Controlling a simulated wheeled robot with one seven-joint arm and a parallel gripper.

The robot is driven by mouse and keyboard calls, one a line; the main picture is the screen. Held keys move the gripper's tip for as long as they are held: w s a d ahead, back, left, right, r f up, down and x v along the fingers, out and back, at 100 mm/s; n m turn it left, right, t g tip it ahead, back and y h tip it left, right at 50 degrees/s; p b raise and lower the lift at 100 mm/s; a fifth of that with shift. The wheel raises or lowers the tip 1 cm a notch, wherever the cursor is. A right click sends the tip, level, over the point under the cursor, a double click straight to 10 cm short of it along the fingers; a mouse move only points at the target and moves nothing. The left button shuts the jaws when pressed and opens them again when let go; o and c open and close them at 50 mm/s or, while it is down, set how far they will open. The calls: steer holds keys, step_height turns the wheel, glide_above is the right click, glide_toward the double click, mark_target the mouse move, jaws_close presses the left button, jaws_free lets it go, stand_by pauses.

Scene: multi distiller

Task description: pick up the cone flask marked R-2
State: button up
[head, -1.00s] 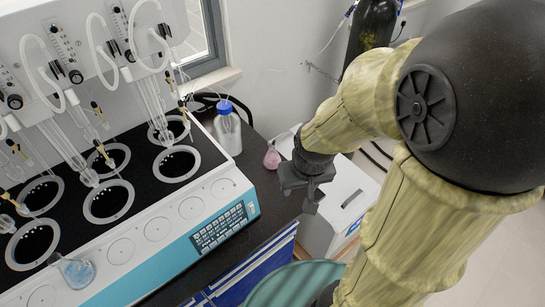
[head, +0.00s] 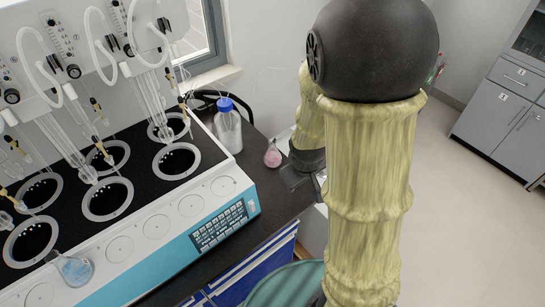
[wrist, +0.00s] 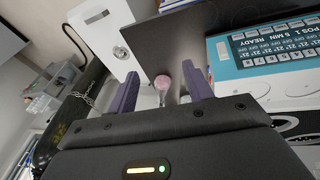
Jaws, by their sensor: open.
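A small cone flask with pink contents (head: 273,157) stands on the dark bench, right of the blue-capped bottle. Another flask with blue contents (head: 74,269) sits on the front left of the distiller. I cannot read an R-2 mark on either. My gripper (head: 297,182) is just right of and nearer than the pink flask, partly hidden by my arm. In the wrist view my gripper (wrist: 160,72) is open and empty, its purple fingers apart. The pink flask (wrist: 162,82) shows between them, farther ahead, not touching them.
The distiller (head: 170,237) with glass tubes and wells fills the left. A clear bottle with a blue cap (head: 228,128) stands close to the pink flask. A window and wall are behind. Grey cabinets (head: 505,100) stand far right, with open floor before them.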

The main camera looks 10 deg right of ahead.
steer(key=w+d+f+n+t+h+b, duration=0.2)
steer(key=w+d+f+n+t+h, duration=0.25)
steer(key=w+f+n, duration=0.6)
steer(key=w+a+r+n+t+y+b, duration=0.1)
steer(key=w+a+r+n+t, duration=0.1)
steer(key=n, duration=0.7)
steer(key=w+a+r+n+t+y+b, duration=0.1)
steer(key=w+a+r+n+t, duration=0.2)
steer(key=w+a+r+n, duration=0.2)
steer(key=w+a+n, duration=0.1)
steer(key=w+n, duration=0.2)
steer(key=n, duration=0.1)
steer(key=shift+a+t, duration=0.2)
steer(key=shift+t, duration=0.15)
steer(key=shift+n, duration=0.25)
glide_toward(272, 145)
steer(key=x, duration=0.4)
steer(key=shift+w+d+p, duration=0.15)
steer(key=shift+w+p, duration=0.15)
steer(key=shift+w, duration=0.05)
steer(key=shift+w+f, duration=0.2)
steer(key=shift+w, duration=0.2)
steer(key=shift+d, duration=0.1)
